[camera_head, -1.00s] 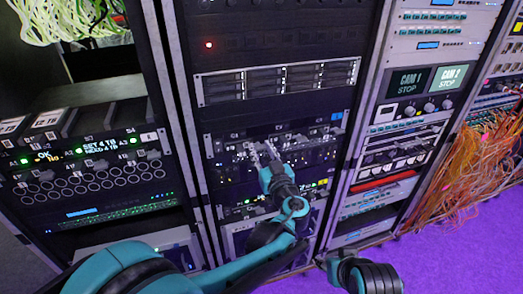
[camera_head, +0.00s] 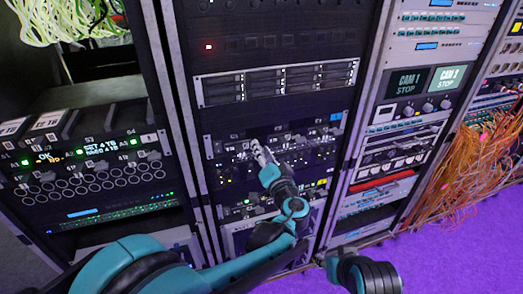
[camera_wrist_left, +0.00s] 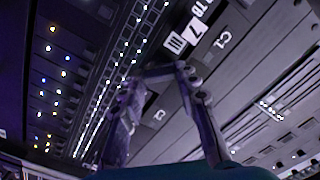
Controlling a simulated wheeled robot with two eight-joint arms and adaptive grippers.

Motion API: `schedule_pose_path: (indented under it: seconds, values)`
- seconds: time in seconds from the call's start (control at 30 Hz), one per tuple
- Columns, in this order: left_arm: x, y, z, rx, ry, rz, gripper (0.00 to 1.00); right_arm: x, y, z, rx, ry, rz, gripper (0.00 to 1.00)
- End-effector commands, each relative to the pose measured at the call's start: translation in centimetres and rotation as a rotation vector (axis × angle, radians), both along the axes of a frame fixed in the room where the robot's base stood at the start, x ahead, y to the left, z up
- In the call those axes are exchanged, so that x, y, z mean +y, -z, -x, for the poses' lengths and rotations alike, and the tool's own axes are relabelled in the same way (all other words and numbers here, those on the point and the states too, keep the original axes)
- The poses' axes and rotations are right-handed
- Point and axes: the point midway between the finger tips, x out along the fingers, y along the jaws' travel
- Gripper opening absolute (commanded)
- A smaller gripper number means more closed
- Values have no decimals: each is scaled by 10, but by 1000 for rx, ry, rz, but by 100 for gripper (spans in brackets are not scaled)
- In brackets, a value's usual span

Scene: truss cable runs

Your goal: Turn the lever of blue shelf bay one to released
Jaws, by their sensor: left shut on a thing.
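The dark shelf unit (camera_head: 215,150) in the middle rack has a blue tag (camera_head: 336,116) at its upper right and a row of small levers with white labels. My left gripper (camera_head: 260,151) is at the left part of that row. In the left wrist view its two fingers (camera_wrist_left: 160,76) are closed on a small dark lever (camera_wrist_left: 158,71), beside the panel labels C1 and C2. The fingers hide most of the lever, so its exact angle cannot be told. Part of my right arm shows at the bottom; its gripper fingers do not show.
A grey drive unit (camera_head: 278,83) sits above the shelf. A neighbouring unit with green lights (camera_head: 90,152) stands at left. The CAM rack (camera_head: 418,80) and loose orange cables (camera_head: 465,170) are at right. Purple floor (camera_head: 455,250) is open at lower right.

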Motion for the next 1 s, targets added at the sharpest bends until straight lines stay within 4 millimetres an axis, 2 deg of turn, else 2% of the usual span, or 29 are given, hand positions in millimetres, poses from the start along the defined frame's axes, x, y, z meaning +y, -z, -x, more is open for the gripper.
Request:
schedule_pose_path:
  seconds: [0.6,1.0]
  values:
    - [-1,3,0,174,1,-529,2,0,-3,0,0,0,0,40]
    - [-1,4,0,236,1,-722,2,0,-4,0,0,0,0,40]
